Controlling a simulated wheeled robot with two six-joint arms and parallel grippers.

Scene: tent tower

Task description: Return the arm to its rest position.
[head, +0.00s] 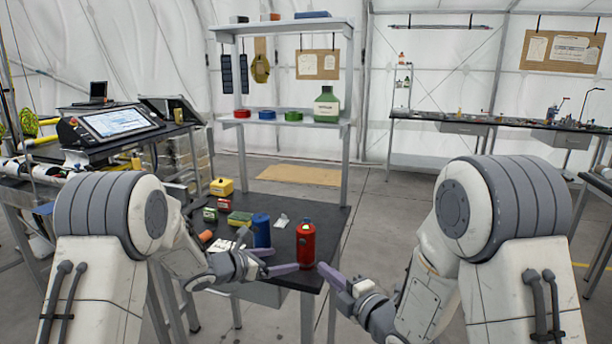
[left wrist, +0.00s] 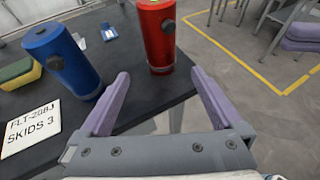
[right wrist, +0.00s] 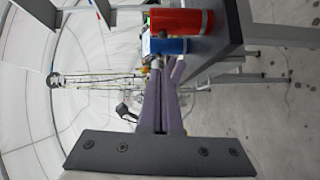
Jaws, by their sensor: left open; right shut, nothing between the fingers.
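My left gripper (head: 275,262) is open and empty at the front edge of the black table, with its purple fingers apart in the left wrist view (left wrist: 157,95). A red canister (head: 306,243) stands upright on the table just beyond it. A blue canister (head: 261,230) stands to the left of the red one. Both canisters also show in the left wrist view, the red one (left wrist: 156,35) and the blue one (left wrist: 62,60). My right gripper (head: 328,273) is shut and empty, off the table's front right corner. Its purple fingers lie together in the right wrist view (right wrist: 160,103).
The black table (head: 336,216) also holds a yellow box (head: 222,187), a sponge (head: 240,219), small boxes and a white label card (left wrist: 30,126). A shelf rack (head: 310,122) rises behind it. Open floor (head: 385,215) lies to the right.

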